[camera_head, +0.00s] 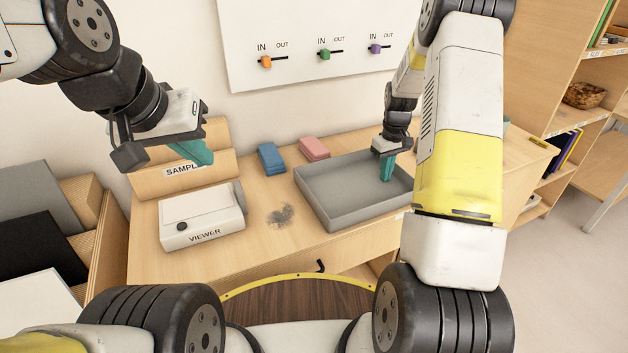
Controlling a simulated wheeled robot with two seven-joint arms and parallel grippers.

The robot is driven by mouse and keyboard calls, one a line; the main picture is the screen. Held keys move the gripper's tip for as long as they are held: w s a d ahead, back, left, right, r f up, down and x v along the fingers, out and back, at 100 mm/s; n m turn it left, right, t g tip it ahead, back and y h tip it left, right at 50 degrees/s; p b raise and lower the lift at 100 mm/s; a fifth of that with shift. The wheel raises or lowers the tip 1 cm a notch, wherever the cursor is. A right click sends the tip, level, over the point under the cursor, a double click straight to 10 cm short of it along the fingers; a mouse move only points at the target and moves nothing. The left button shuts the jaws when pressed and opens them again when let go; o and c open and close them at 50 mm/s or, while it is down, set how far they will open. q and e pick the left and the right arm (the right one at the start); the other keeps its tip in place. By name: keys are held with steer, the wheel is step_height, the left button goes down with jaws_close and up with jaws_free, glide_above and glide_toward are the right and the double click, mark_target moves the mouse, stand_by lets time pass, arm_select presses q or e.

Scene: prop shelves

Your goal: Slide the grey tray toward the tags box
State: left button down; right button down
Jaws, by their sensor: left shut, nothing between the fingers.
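The grey tray (320,212) lies on the wooden desk, right of its middle, and looks empty. My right gripper (386,178) points down with its teal fingers together, over or inside the tray's right part. I cannot tell whether the fingertips touch the tray. My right forearm hides the tray's right end and the desk beyond it. I see no box labelled tags. My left gripper (194,152) is shut and empty, above the SAMPLE box (200,182) and away from the tray.
A white VIEWER box (202,222), a grey smudge (280,214), blue blocks (271,158) and pink blocks (313,148) lie left of or behind the tray. A wall panel (310,30) with sliders hangs above. Shelves (570,100) stand at right.

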mark_target(411, 171)
steer(key=shift+s+d+f, duration=0.35)
steer(key=shift+d+f, duration=0.35)
steer(key=shift+d, duration=0.05)
steer(key=shift+w+d, duration=0.55)
steer(key=shift+d, duration=0.95)
steer(key=shift+w+d, duration=0.5)
steer(key=shift+d, duration=0.95)
steer(key=shift+w+d, duration=0.55)
steer(key=shift+d, duration=0.95)
steer(key=shift+a, duration=0.1)
steer(key=shift+s+a, duration=0.25)
steer(key=shift+a, duration=0.35)
steer(key=shift+a+r, duration=0.15)
steer(key=shift+r, duration=0.15)
steer(key=shift+w+a+r, duration=0.1)
steer(key=shift+w+r, duration=0.05)
steer(key=shift+r, duration=0.95)
steer(key=shift+w+r, duration=0.15)
steer(key=shift+r, duration=3.15)
